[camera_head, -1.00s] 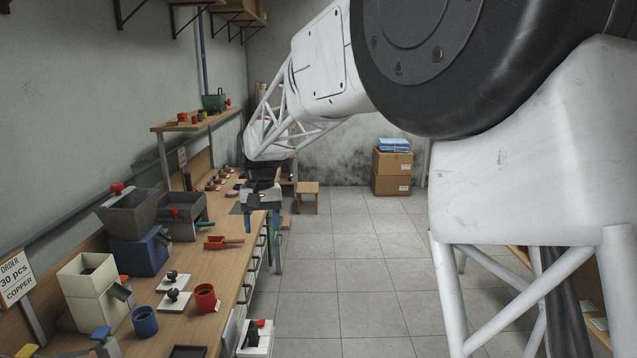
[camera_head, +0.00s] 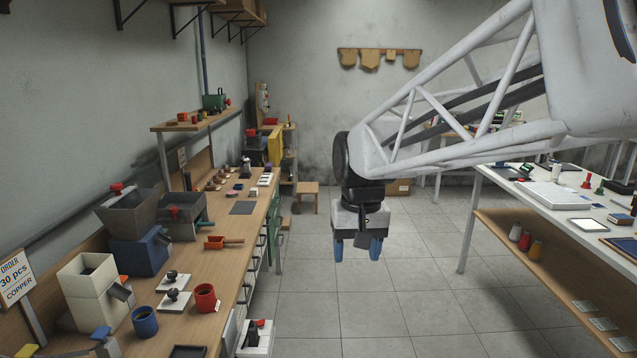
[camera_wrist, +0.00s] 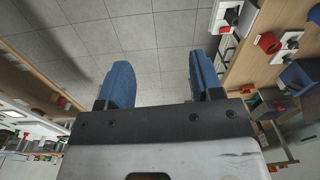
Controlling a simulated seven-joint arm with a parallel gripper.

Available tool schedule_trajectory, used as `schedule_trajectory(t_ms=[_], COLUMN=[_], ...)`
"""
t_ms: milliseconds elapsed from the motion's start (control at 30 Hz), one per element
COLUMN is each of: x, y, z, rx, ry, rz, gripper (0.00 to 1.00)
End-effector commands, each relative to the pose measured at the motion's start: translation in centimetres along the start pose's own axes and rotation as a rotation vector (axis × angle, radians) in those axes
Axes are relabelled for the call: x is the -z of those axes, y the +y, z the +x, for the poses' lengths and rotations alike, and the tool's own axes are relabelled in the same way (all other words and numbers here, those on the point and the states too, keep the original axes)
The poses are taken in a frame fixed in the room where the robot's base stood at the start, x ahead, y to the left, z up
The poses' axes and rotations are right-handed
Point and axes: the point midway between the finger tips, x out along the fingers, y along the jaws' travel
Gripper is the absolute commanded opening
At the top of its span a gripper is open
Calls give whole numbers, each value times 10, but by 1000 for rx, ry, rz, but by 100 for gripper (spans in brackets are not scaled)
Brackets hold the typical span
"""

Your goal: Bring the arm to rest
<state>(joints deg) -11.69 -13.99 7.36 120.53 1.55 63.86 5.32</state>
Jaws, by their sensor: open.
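My gripper (camera_head: 357,248) hangs in the middle of the head view, over the tiled floor between the wooden bench and the white table. Its two blue fingers point down and stand apart, with nothing between them. In the wrist view my gripper (camera_wrist: 160,85) also shows open and empty, with only floor tiles behind its fingers. My white lattice arm reaches in from the upper right of the head view.
A wooden bench (camera_head: 200,262) with hoppers, a red cup (camera_head: 205,298) and a blue cup (camera_head: 145,322) runs along the left. A white table (camera_head: 520,188) with a lower shelf stands at right. A small stool (camera_head: 307,188) is behind. The aisle floor (camera_head: 390,310) is clear.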

Motion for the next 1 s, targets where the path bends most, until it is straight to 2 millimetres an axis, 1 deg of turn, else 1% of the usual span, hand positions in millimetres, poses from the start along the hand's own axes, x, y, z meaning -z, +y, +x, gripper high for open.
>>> schedule_trajectory(t_ms=[33,200,500,800,900,1000], x=[-13,-52,-123,-190,-208,-220], y=[8,30,61,84,89,92], z=[0,3,16,38,46,52], rx=[-1,-6,-19,-37,-42,-46], ry=[10,44,105,162,178,188], rz=[7,28,62,97,105,111], gripper=[60,60,60,60,60,60])
